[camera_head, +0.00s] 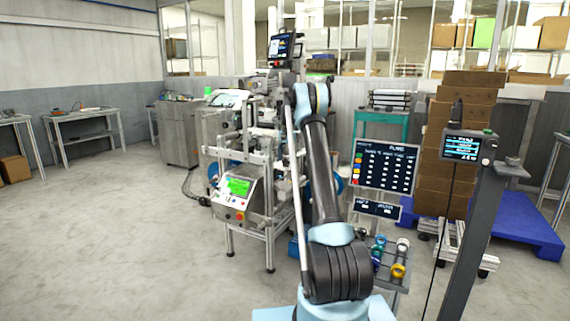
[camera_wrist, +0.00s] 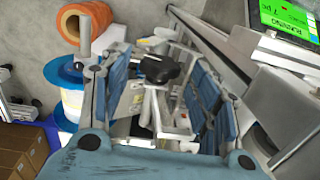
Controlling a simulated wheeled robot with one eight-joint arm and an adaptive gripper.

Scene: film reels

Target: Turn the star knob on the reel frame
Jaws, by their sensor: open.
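The black star knob (camera_wrist: 161,68) shows in the wrist view, near the middle, between and beyond the fingers of my gripper (camera_wrist: 154,60). My gripper is open, with a blue-padded finger on each side and nothing held. Whether the fingertips reach around the knob or stop short of it, I cannot tell. The reel frame (camera_wrist: 172,120) shows as pale metal bars and fittings behind the knob. In the head view the metal frame (camera_head: 268,186) stands left of my arm; the knob and my gripper cannot be made out there.
In the wrist view an orange roll (camera_wrist: 84,22) and a blue-and-white reel (camera_wrist: 68,75) lie at left, and a green-screened box (camera_wrist: 288,18) at upper right. In the head view, a small cart (camera_head: 392,280) stands right of my arm; open floor lies at left.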

